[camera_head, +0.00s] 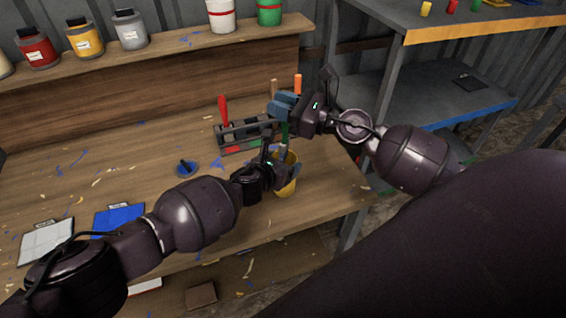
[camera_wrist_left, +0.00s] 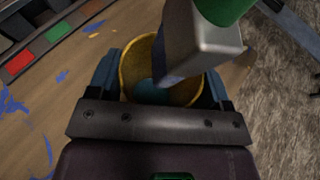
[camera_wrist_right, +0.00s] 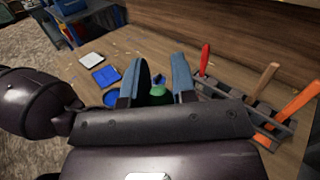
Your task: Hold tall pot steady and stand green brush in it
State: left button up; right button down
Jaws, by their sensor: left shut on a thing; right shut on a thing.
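The yellow tall pot (camera_head: 286,188) stands upright near the right front edge of the wooden bench. My left gripper (camera_head: 284,170) is shut on it, with one finger on each side of its wall in the left wrist view (camera_wrist_left: 125,70). My right gripper (camera_head: 287,108) is above the pot, shut on the green brush (camera_head: 284,132). The brush hangs bristles down, with its metal ferrule (camera_wrist_left: 203,38) over the pot mouth. I cannot tell whether the bristle tip is inside the rim. The green handle end (camera_wrist_right: 158,90) shows between the right fingers.
A tool rack (camera_head: 236,146) with red, wooden and orange handled tools stands just behind the pot. A round blue dish (camera_head: 186,169), a blue pad (camera_head: 118,219) and a pale pad (camera_head: 46,243) lie to the left. A metal shelf unit (camera_head: 400,85) stands right.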

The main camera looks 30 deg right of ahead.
aim_at(281, 129)
jog(key=shift+f, duration=2.1)
jog(key=c, duration=1)
grip_release()
jog(key=shift+o, duration=0.8)
jog(key=shift+s+a, duration=0.1)
jog(key=shift+a, duration=0.1)
jog(key=r+v, duration=0.1)
jog(key=v, duration=1.1)
jog(key=shift+d+f, duration=0.3)
jog(key=shift+f, duration=0.05)
pick_arm(q)
jog(key=o, duration=1)
